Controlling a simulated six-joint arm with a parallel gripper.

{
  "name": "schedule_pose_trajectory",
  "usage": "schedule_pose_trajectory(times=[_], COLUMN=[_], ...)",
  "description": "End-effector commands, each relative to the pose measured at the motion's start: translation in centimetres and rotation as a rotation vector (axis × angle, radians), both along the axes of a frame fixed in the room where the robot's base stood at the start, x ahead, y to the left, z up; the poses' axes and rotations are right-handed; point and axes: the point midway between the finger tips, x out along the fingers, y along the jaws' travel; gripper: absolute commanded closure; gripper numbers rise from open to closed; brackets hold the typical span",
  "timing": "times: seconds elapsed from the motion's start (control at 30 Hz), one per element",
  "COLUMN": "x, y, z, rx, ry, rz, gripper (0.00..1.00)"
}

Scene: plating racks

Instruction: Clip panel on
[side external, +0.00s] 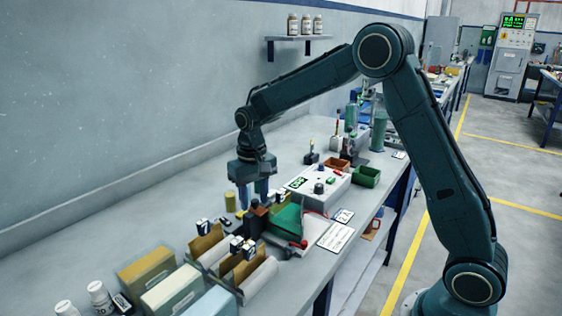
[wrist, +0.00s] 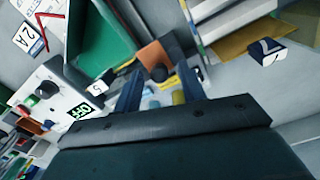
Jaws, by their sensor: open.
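My gripper (side external: 254,192) points down over the bench, just above and behind a brown block with a dark knob (side external: 256,217). Its two fingers are apart, and in the wrist view my gripper (wrist: 160,88) shows nothing clearly held between them. The brown block (wrist: 153,52) lies just beyond the fingertips there. A green sloped piece (side external: 286,222) sits beside the block; it also shows in the wrist view (wrist: 100,42). Flat tan panels (side external: 206,241) stand in holders at the front left, with black-and-white tags. I cannot tell which piece is the panel to clip.
A white control box (side external: 320,190) with a green display stands behind the green piece. Green (side external: 366,177) and brown bins are farther back. White bottles (side external: 98,294) and boxes crowd the near left.

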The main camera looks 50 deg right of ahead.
Motion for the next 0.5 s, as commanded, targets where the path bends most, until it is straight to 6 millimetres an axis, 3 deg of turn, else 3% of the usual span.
schedule_pose_trajectory(times=[0.17, 0.37, 0.5], x=[0.0, 0.0, 0.0], y=[0.0, 0.0, 0.01], z=[0.0, 0.02, 0.03], rx=[0.0, 0.0, 0.0], ry=[0.0, 0.0, 0.0], rz=[0.0, 0.0, 0.0], gripper=[0.59, 0.98, 1.0])
